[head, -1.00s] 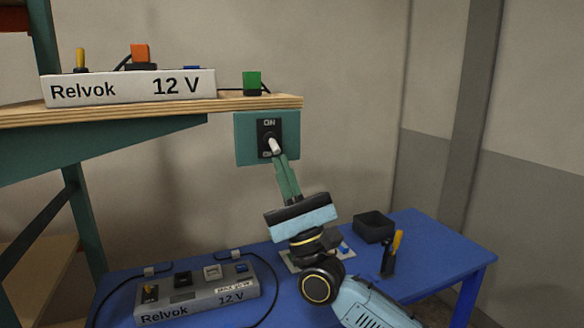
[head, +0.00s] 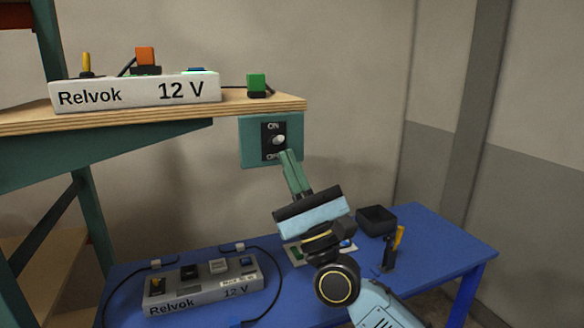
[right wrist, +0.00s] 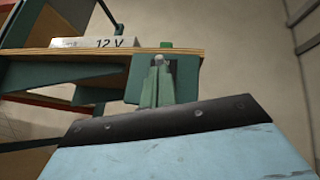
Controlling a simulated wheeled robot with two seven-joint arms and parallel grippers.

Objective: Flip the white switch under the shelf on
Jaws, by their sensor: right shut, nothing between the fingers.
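The white switch (head: 279,140) is a short lever on a black plate marked ON above and OFF below. The plate is on a teal box (head: 251,150) under the shelf's right end. The lever shows nearly end-on, around the middle of the plate; I cannot tell its exact tilt. My right gripper (head: 287,155) is shut and empty, its green fingertips just below the lever and partly over the OFF mark. I cannot tell if they touch the lever. In the right wrist view the fingertips (right wrist: 157,70) stand before the box, with the white lever tip (right wrist: 159,58) just above them.
The wooden shelf (head: 250,106) above carries a white Relvok 12 V console (head: 140,92) and a green block (head: 256,84). A blue table (head: 440,240) below holds a grey console (head: 205,290), a black tray (head: 376,220) and a yellow-handled tool (head: 398,238).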

